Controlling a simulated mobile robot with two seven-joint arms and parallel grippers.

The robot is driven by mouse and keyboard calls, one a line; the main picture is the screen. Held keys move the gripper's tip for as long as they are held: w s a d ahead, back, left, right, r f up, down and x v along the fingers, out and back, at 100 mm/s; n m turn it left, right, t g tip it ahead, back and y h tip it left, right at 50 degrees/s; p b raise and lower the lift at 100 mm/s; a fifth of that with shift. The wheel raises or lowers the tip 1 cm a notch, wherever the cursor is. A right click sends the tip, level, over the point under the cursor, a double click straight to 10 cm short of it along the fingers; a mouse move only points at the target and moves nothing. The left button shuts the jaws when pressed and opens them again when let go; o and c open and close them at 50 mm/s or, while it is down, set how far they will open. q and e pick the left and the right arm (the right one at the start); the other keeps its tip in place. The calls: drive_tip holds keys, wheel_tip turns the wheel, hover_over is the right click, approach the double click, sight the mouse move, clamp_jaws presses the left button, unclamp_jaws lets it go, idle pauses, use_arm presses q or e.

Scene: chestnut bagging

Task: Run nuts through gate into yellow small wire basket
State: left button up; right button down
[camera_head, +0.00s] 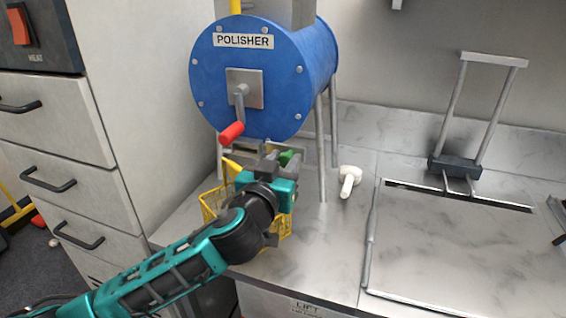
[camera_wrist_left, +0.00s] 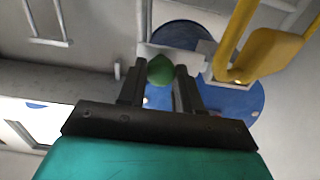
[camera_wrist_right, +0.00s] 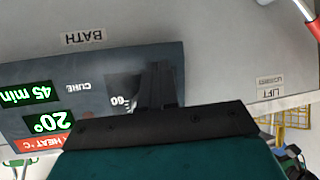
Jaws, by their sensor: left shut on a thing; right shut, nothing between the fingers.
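The yellow wire basket (camera_head: 212,203) stands on the counter under the blue polisher drum (camera_head: 262,95), partly hidden by my left arm. It also shows in part at the right of the right wrist view (camera_wrist_right: 292,138). My left gripper (camera_head: 283,158) is under the drum, shut on a green knob (camera_head: 292,156). The knob shows between the fingers in the left wrist view (camera_wrist_left: 160,69). A yellow handle (camera_wrist_left: 262,52) is close beside it. My right gripper (camera_wrist_right: 158,78) is shut and empty in front of a dark control panel. I see no nuts.
The drum has a red-handled crank (camera_head: 232,132) and metal legs (camera_head: 320,150). A white object (camera_head: 349,181) lies right of the legs. A flat metal lid (camera_head: 460,245) covers the counter's right part, near an upright frame (camera_head: 478,110). Drawers (camera_head: 65,180) stand left.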

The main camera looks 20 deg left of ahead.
use_arm(q)
clamp_jaws()
drive_tip(key=shift+d, duration=0.15)
drive_tip(key=d+b, duration=0.1)
drive_tip(key=d, duration=0.4)
drive_tip(key=shift+s+d, duration=0.1)
drive_tip(key=shift+d, duration=0.15)
drive_tip(key=o, duration=0.7)
unclamp_jaws()
drive_tip(key=shift+d, duration=0.15)
drive_tip(key=shift+c, duration=0.2)
drive_tip(key=s+b, duration=0.1)
drive_tip(key=s, duration=1.2)
drive_tip(key=shift+a, duration=0.3)
